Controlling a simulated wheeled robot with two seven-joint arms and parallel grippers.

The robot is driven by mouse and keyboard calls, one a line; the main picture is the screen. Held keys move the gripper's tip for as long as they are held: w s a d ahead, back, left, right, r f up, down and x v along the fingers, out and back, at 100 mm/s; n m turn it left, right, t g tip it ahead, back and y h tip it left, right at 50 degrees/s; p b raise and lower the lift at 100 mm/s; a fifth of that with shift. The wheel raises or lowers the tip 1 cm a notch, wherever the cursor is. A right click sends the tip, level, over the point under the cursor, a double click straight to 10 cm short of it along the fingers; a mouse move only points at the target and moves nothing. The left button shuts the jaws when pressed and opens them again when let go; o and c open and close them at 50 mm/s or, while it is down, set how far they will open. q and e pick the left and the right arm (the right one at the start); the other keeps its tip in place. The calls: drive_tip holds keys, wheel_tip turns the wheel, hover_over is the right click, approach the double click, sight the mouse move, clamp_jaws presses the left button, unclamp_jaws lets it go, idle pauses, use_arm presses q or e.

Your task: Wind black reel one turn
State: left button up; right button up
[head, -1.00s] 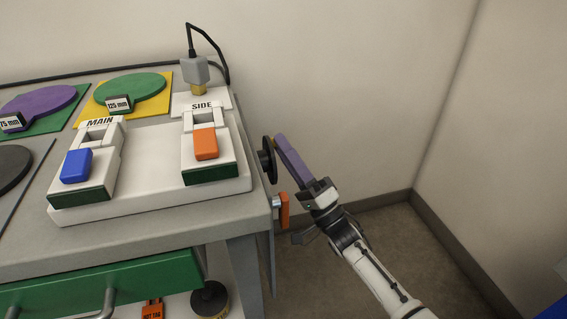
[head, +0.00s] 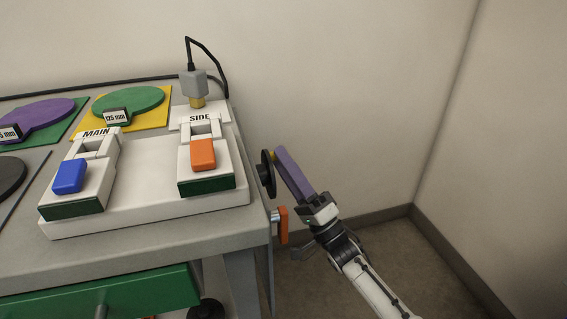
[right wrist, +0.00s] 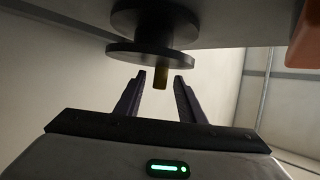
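The black reel (head: 267,174) is mounted on the right side of the cart, with its disc facing right. In the right wrist view the reel (right wrist: 152,52) is at the top, and a brass-coloured handle peg (right wrist: 160,76) sticks out from its disc. My right gripper (head: 283,158) has long purple fingers and is beside the reel. In the right wrist view its fingertips (right wrist: 160,74) are apart, one on each side of the peg's end, with gaps visible. My left gripper is not in view.
The cart top (head: 130,232) carries a white base with MAIN and SIDE switches, with a blue rocker (head: 69,176) and an orange rocker (head: 203,154). An orange handle (head: 283,225) sits below the reel. The wall (head: 350,90) is behind; floor space right of the cart is free.

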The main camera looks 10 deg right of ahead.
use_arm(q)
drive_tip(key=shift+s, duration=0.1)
use_arm(e)
drive_tip(key=v, duration=1)
drive_tip(key=shift+s, duration=0.15)
